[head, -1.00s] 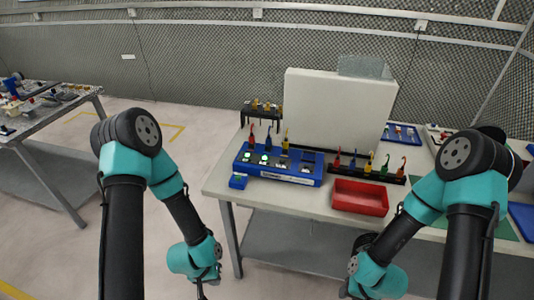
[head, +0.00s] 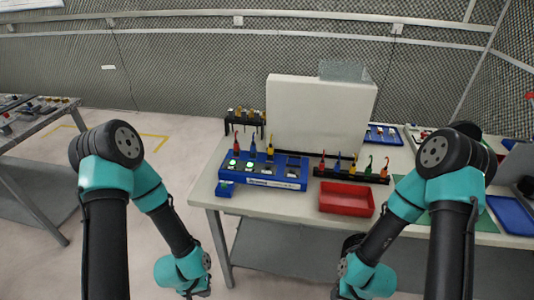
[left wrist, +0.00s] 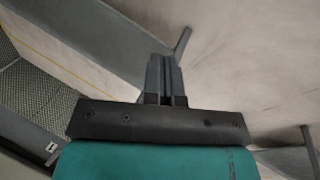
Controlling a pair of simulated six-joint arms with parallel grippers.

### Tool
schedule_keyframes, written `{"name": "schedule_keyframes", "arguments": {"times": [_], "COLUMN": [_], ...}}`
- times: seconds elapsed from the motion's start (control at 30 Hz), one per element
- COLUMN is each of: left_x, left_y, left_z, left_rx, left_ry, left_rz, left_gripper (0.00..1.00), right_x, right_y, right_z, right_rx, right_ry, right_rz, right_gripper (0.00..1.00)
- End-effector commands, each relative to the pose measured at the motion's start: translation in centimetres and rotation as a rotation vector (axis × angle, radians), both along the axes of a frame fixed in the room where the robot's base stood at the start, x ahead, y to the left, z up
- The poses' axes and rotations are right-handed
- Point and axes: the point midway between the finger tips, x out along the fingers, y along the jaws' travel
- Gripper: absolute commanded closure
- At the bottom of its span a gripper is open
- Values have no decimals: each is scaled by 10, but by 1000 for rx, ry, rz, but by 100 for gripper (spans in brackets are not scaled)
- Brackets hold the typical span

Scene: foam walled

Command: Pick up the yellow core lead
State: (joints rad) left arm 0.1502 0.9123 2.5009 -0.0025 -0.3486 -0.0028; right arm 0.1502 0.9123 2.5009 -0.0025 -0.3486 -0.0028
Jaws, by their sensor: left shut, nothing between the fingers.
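A yellow lead (head: 270,148) stands upright in the blue test box (head: 290,184) on the white bench, beside a blue and a red lead. Another yellow lead (head: 353,162) stands in the black rack (head: 330,174) to the right, among red, blue, green and orange ones. I cannot tell which is the core lead. My left gripper (head: 205,293) is low, left of the bench and well apart from both. The left wrist view shows its fingers (left wrist: 165,75) together and empty over floor. My right gripper is at the bottom edge; its fingers do not show clearly.
A red tray (head: 346,199) sits at the bench front below the black rack. A white panel (head: 320,112) stands behind. A small black stand (head: 245,121) is at the back left. A bench leg (head: 222,250) is right of my left gripper.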

Motion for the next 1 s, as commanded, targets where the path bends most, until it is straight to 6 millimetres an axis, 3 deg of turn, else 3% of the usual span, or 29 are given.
{"name": "schedule_keyframes", "arguments": {"times": [0.47, 1.0], "left_x": [0, 0], "left_y": [0, 0], "left_z": [0, 0], "left_rx": [0, 0], "left_ry": [0, 0], "left_rz": [0, 0], "left_gripper": [100, 49], "right_x": [0, 0], "right_y": [0, 0], "right_z": [0, 0], "right_rx": [0, 0], "right_ry": [0, 0], "right_rz": [0, 0], "right_gripper": [57, 57]}}
